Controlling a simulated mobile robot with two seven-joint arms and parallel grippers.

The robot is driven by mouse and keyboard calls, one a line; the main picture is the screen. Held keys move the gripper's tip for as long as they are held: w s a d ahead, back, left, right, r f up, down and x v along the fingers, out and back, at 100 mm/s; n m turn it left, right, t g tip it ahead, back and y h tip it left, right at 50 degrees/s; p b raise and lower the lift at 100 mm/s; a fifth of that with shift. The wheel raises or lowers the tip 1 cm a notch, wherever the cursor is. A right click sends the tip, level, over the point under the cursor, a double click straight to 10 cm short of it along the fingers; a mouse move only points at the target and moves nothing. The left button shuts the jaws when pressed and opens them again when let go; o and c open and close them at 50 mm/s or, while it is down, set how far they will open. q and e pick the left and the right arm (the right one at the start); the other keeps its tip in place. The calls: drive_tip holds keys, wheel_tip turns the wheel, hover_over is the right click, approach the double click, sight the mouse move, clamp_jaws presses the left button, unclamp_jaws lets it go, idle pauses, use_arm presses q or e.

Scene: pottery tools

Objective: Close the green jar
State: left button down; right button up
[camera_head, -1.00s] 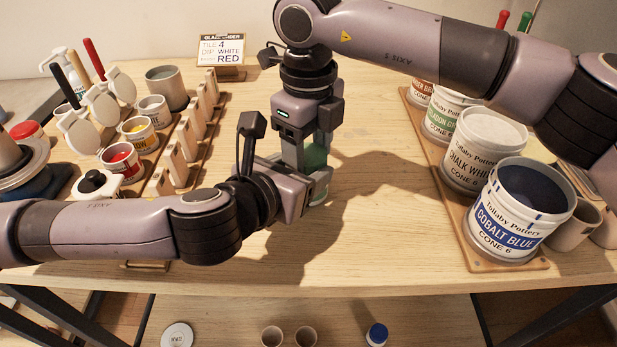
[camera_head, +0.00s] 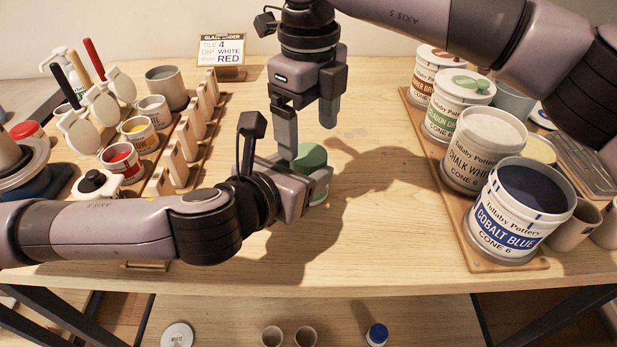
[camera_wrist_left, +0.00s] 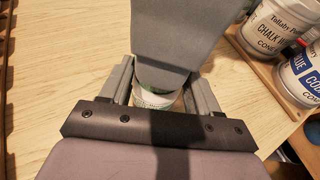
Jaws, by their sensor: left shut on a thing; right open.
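The green jar is small, with a green lid (camera_head: 312,156) on top, and stands on the table in front of me. Its pale, labelled body (camera_wrist_left: 158,100) shows between the fingers in the left wrist view. My left gripper (camera_head: 318,184) is shut around the body from the left side. My right gripper (camera_head: 308,140) is open and empty, pointing down just above and behind the lid; one finger overlaps the lid's left edge in the head view. It also blocks most of the jar's top in the left wrist view. I cannot tell how tightly the lid sits.
At right, a board holds large pots, including cobalt blue (camera_head: 522,210), chalk white (camera_head: 482,150) and a green-labelled pot (camera_head: 456,105). At left are small paint pots (camera_head: 122,162), tools and a tile rack (camera_head: 180,150). The table's front middle is clear.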

sight(309, 154)
drive_tip(key=shift+c, duration=0.5)
drive_tip(key=shift+r+n, duration=1.7)
drive_tip(key=shift+r, duration=0.05)
use_arm(q)
drive_tip(key=shift+f, duration=0.1)
use_arm(e)
wheel_tip(309, 154, down, 8)
drive_tip(key=shift+f, duration=0.1)
